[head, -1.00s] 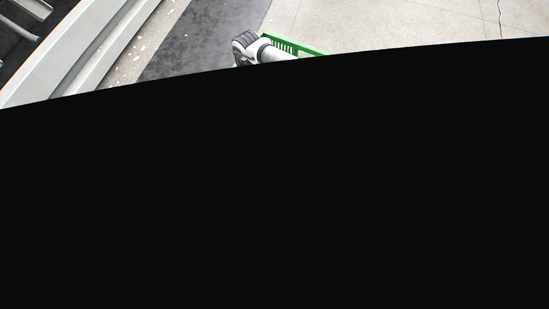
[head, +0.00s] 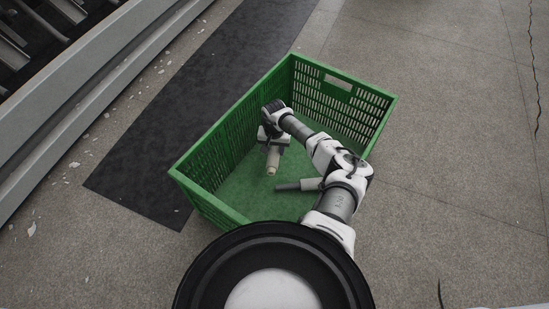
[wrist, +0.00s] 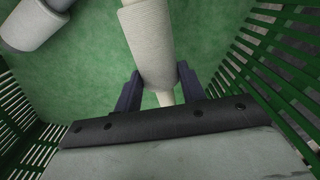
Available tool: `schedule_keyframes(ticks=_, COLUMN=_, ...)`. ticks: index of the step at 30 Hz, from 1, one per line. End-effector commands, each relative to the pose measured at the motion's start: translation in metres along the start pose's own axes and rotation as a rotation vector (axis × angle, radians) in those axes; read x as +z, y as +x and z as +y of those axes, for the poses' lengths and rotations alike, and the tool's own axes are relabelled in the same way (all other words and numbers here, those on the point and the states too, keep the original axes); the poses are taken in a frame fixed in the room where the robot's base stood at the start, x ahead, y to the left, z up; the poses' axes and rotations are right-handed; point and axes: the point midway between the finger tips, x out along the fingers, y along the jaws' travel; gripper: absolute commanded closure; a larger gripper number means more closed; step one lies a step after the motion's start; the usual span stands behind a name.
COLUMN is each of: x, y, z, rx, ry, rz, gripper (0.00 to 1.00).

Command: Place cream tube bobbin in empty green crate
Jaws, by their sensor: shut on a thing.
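The green crate (head: 395,98) stands on the floor with slatted walls, and its walls also show in the wrist view (wrist: 290,60). My gripper (head: 272,149) is down inside it. In the wrist view my gripper (wrist: 158,88) is shut on the cream tube bobbin (wrist: 148,40), one finger on each side of its yarn. The bobbin (head: 272,163) points toward the crate's floor in the head view; I cannot tell whether it touches. A second bobbin, pale yarn on a dark grey tube (head: 289,186), lies on the crate floor, and shows at the wrist view's upper left (wrist: 28,24).
A dark mat (head: 150,150) lies left of the crate, partly beside it. A pale machine rail (head: 85,85) runs along the far left. Scraps of lint lie on the floor by the rail. The concrete floor right of the crate (head: 460,150) is clear.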

Motion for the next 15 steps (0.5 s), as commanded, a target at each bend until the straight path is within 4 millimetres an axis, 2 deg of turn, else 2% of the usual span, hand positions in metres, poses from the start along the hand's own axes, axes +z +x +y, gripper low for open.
schedule_keyframes(ticks=5, x=0.0, y=0.015, z=0.0, rx=0.0, ry=0.0, rz=-0.001, gripper=0.84)
schedule_keyframes(ticks=10, x=0.0, y=0.042, z=-0.001, rx=0.0, ry=0.0, rz=-0.001, gripper=0.84)
schedule_keyframes(ticks=15, x=0.0, y=0.045, z=0.0, rx=0.0, ry=-0.001, rz=0.001, gripper=0.84)
